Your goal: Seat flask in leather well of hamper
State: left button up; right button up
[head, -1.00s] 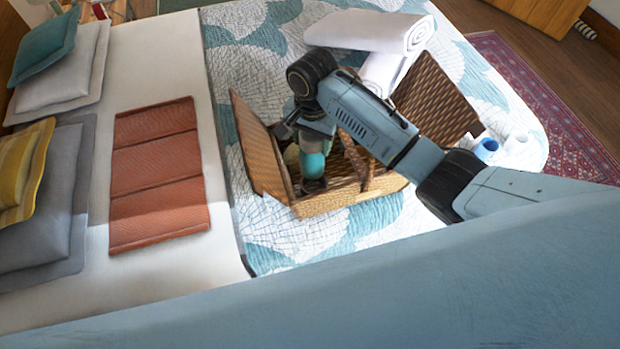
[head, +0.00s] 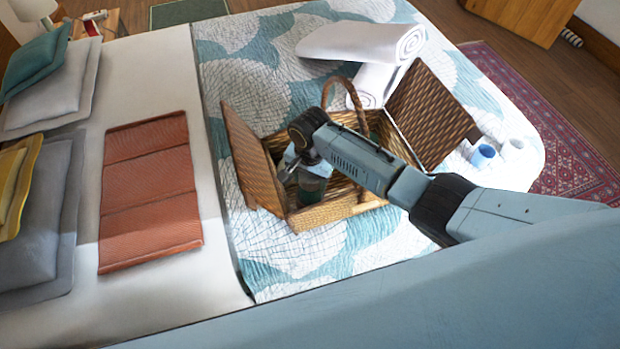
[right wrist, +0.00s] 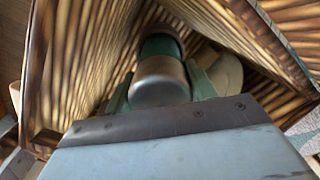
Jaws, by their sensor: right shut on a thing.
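The wicker hamper (head: 340,214) stands open on the bed, one lid raised at its left and one at its right. My right gripper (head: 303,172) reaches down into its left end and is shut on the teal flask (head: 312,188). In the right wrist view the flask (right wrist: 160,82) shows a silvery end and a green body between the two green fingers (right wrist: 160,92), pointing into the basket. A dark brown band shows around its far end; I cannot tell whether this is the leather well or whether the flask is in it. My left gripper is out of view.
The hamper's arched handle (head: 345,82) stands beside my right arm. Rolled white towels (head: 365,42) lie behind the hamper, and a blue cup (head: 482,155) and white cup (head: 512,149) stand at right. A cream object (right wrist: 225,72) lies inside the hamper beside the flask.

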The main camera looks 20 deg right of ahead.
jog(key=shift+f, duration=0.1)
jog(key=o, duration=1.4)
jog(key=shift+o, duration=1.4)
notch_tip(320, 180, up, 12)
jog(key=shift+r+p, duration=0.2)
jog(key=shift+p, duration=1)
